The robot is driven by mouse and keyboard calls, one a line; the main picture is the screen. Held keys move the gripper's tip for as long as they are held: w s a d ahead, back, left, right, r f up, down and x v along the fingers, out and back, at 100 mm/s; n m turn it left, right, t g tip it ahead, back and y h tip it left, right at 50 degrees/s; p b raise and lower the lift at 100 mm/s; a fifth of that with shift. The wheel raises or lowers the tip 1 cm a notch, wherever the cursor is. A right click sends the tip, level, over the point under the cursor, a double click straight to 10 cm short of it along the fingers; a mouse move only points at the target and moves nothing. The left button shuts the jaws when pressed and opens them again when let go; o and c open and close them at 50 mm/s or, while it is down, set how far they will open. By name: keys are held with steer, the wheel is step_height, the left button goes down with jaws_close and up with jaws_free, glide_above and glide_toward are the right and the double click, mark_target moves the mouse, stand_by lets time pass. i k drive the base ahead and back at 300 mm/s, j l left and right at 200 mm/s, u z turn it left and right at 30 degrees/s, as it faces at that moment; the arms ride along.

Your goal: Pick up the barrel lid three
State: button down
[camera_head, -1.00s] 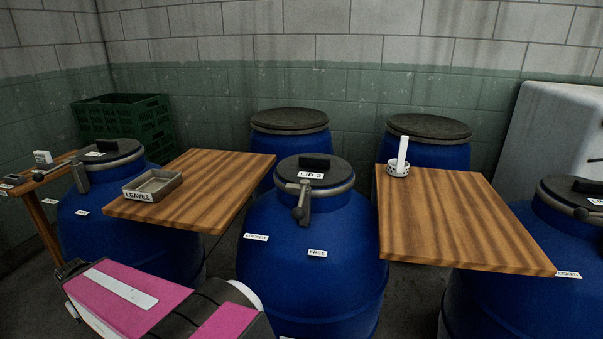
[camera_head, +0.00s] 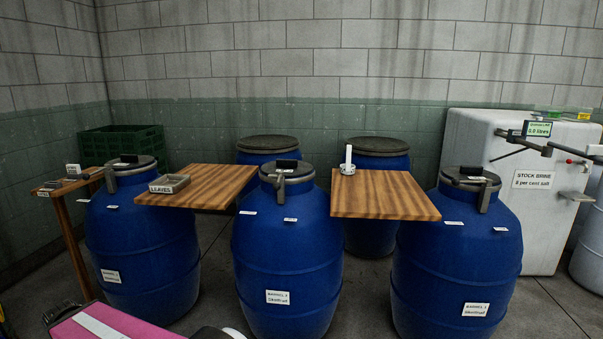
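The lid marked LID 3 in the earlier frame is the dark round lid (camera_head: 287,172) on the middle blue barrel (camera_head: 286,240). It sits on the barrel top with a block-like handle and a grey clamp lever at its front. Its tag is too small to read now. A pink part of my arm shows at the lower left, in front of the barrels. My gripper's fingers are not in view.
Wooden boards (camera_head: 385,208) flank the middle barrel; the left one holds a LEAVES tray (camera_head: 169,184), the right one a small cup with a white stick (camera_head: 348,168). Lidded barrels stand left (camera_head: 145,240) and right (camera_head: 455,250). A STOCK BRINE tank (camera_head: 540,225) is at right.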

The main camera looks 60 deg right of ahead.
mark_target(291, 168)
steer(key=k+j+z, duration=0.1)
steer(key=z, duration=2.1)
